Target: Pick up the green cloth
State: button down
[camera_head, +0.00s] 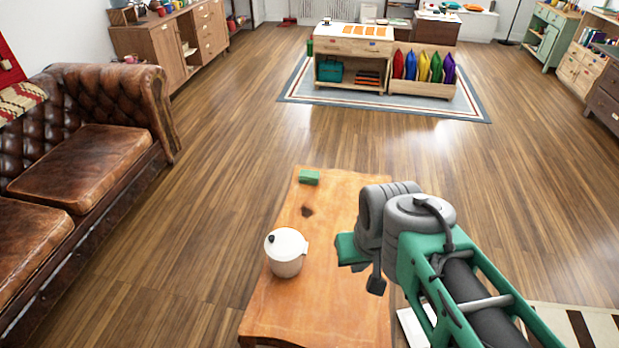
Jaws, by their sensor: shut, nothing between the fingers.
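A small green folded item (310,177), which looks like the green cloth, lies on the far end of the wooden table. My arm reaches in from the lower right over the table's right side. My gripper (376,284) seems to be the dark part below the grey joints; it looks shut and empty, but its fingers are small and partly hidden. It is nearer than the cloth, to its right, and clearly apart from it.
A white lidded pot (286,252) stands on the left side of the wooden table (325,310). A brown leather sofa (85,165) is at the left. A cabinet with colourful cushions (423,86) stands on a rug behind. The floor between is clear.

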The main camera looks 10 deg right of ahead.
aim_at(308, 177)
jog(key=k, duration=0.5)
jog(key=u, duration=1.9)
jog(key=i, duration=3.4)
jog(key=z, duration=3.45)
jog(key=i, duration=1.5)
jog(key=u, duration=0.05)
